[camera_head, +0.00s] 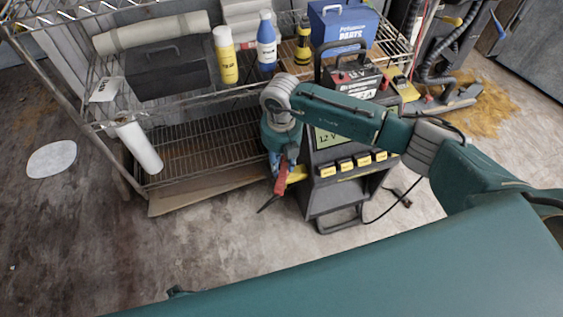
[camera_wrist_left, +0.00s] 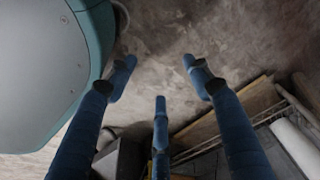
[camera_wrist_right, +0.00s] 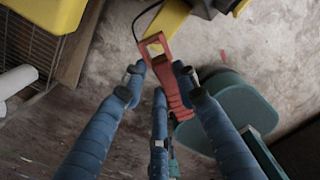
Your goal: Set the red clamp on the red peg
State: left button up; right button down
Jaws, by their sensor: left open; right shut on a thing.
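The red clamp (camera_head: 281,180) hangs below my right gripper (camera_head: 277,157), beside the left side of the charger cart (camera_head: 330,199). In the right wrist view the clamp (camera_wrist_right: 172,84) lies between the three blue fingers, which are shut on it; its open-framed handle end points away from the palm. A yellow part (camera_head: 297,174) on the cart's side is close to the clamp; it also shows in the right wrist view (camera_wrist_right: 167,20). I cannot make out the red peg. My left gripper (camera_wrist_left: 157,80) is open and empty above the floor in the left wrist view.
A wire shelf rack (camera_head: 200,146) stands left of the cart, with a yellow bottle (camera_head: 226,58), a blue bottle (camera_head: 266,42) and a white roll (camera_head: 140,147). A battery (camera_head: 352,80) tops the cart. A cardboard sheet (camera_head: 212,187) edges the rack. Floor in front is clear.

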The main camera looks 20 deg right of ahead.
aim_at(281, 171)
notch_tip(281, 171, down, 2)
jog(key=shift+b, duration=0.6)
pick_arm(q)
jog(key=w+r+b, duration=0.1)
jog(key=w+r, duration=0.2)
jog(key=r, duration=0.5)
jog(key=shift+w+d+r+t, duration=0.2)
jog(key=shift+w+t, duration=0.1)
jog(key=shift+w, duration=0.05)
pick_arm(e)
jog(key=shift+f, duration=0.95)
pick_arm(q)
jog(key=shift+f, duration=0.1)
jog(key=shift+s+f, duration=0.15)
jog(key=shift+f, duration=0.2)
jog(key=shift+r, duration=0.1)
